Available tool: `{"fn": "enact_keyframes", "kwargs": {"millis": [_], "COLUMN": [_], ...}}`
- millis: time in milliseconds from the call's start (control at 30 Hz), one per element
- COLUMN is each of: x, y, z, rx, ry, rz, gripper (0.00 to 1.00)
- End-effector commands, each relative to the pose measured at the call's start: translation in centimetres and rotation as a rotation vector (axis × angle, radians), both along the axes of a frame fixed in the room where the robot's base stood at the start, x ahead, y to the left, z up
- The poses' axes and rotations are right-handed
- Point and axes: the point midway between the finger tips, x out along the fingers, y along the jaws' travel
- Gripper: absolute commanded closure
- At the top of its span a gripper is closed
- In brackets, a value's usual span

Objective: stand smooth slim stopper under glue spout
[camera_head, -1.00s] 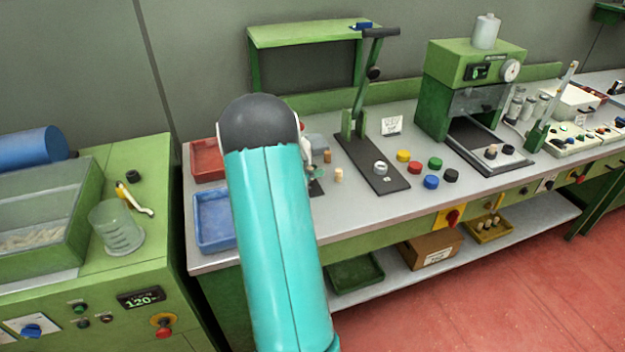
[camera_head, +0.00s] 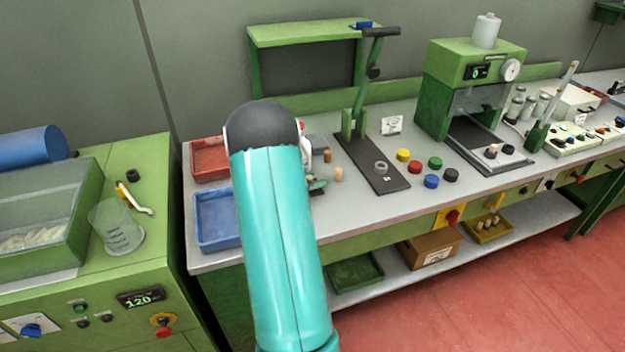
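A small tan cork stopper (camera_head: 339,174) stands on the grey bench, just right of my arm and left of the lever press. I cannot tell from here which is smooth or slim. My teal arm with its dark rounded joint covers the bench left of these stoppers. A red and white part (camera_head: 302,128) peeks out beside the dark joint. No glue spout can be made out clearly.
A lever press (camera_head: 372,165) on a dark base stands right of the stoppers, with several coloured caps (camera_head: 431,181) beyond it. A red tray (camera_head: 208,160) and a blue tray (camera_head: 216,220) lie left of my arm. The bench's front strip is clear.

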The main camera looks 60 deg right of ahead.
Motion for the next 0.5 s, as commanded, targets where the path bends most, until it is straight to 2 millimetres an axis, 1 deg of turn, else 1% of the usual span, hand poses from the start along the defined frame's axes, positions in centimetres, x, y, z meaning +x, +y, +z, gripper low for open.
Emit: {"fn": "enact_keyframes", "kwargs": {"millis": [167,267,500], "x": [0.1,0.6,2.1], "y": [0.1,1.2,4.8], "z": [0.4,0.9,2.5], "rx": [0.0,-0.001,-0.001], "ry": [-0.001,-0.001,-0.001], "rz": [0.001,0.003,0.004], "gripper": [0.58,0.58,0.58]}}
